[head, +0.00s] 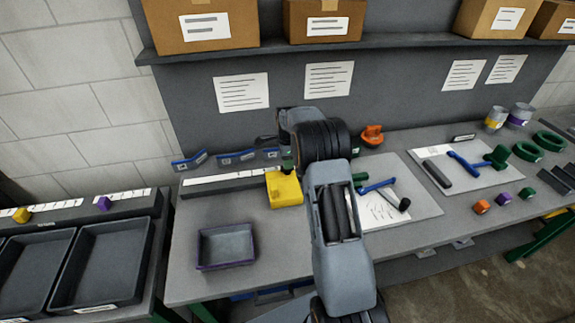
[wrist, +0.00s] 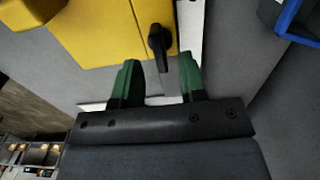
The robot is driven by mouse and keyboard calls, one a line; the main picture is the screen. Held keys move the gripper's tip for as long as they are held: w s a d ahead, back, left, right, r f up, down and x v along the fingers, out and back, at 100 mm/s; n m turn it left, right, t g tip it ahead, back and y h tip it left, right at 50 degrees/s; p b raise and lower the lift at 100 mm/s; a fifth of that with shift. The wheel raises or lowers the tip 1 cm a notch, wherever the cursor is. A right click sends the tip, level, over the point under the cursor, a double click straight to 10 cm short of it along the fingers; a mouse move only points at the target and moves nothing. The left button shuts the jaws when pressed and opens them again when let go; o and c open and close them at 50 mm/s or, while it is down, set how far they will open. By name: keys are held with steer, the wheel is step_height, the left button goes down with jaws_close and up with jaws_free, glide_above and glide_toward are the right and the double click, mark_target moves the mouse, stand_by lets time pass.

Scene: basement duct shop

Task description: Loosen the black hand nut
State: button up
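A yellow block (head: 285,188) stands on the bench, left of my arm in the head view. In the wrist view the yellow block (wrist: 110,28) fills the upper left, and the black hand nut (wrist: 157,45), a dark lever-like piece, sticks out from it near its right edge. My gripper (wrist: 159,72) has two green fingers, spread apart and empty, with the nut between and just beyond their tips in the picture. I cannot tell whether either finger touches it. In the head view my arm hides most of the gripper, and I cannot make out the nut.
A shallow tray (head: 226,246) lies at the front left of the bench. Blue brackets (head: 236,157) lie along the back. A white sheet with tools (head: 380,208) lies right of my arm, with an orange part (head: 372,135) behind. Black bins (head: 103,262) stand far left.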

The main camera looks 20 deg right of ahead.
steer(key=shift+f, duration=1.6)
jaws_close()
